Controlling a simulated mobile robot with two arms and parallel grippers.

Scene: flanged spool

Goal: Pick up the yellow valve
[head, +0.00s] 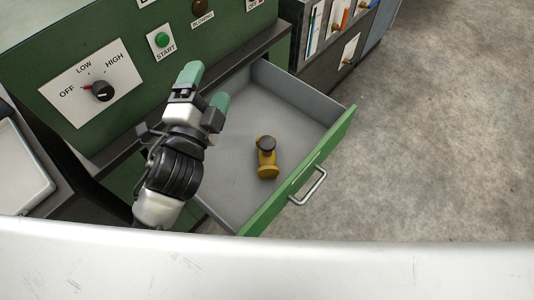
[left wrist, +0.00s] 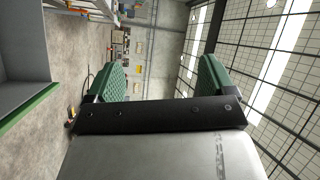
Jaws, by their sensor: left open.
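The yellow valve (head: 267,165) lies in the open drawer (head: 230,180), near the drawer's green front, and has a dark round cap at its upper end. My left gripper (head: 205,88) is open and empty, with green fingertips, above the drawer's left side. It is up and to the left of the valve and apart from it. In the left wrist view my left gripper (left wrist: 165,80) shows its two green pads wide apart with nothing between them. The valve is not in the left wrist view. My right gripper is in neither view.
The drawer's green front (head: 300,175) has a metal handle (head: 308,187). A green machine panel (head: 70,45) with a dial (head: 102,91) and a START button (head: 162,40) stands behind. The drawer floor around the valve is clear. Open concrete floor (head: 440,130) lies to the right.

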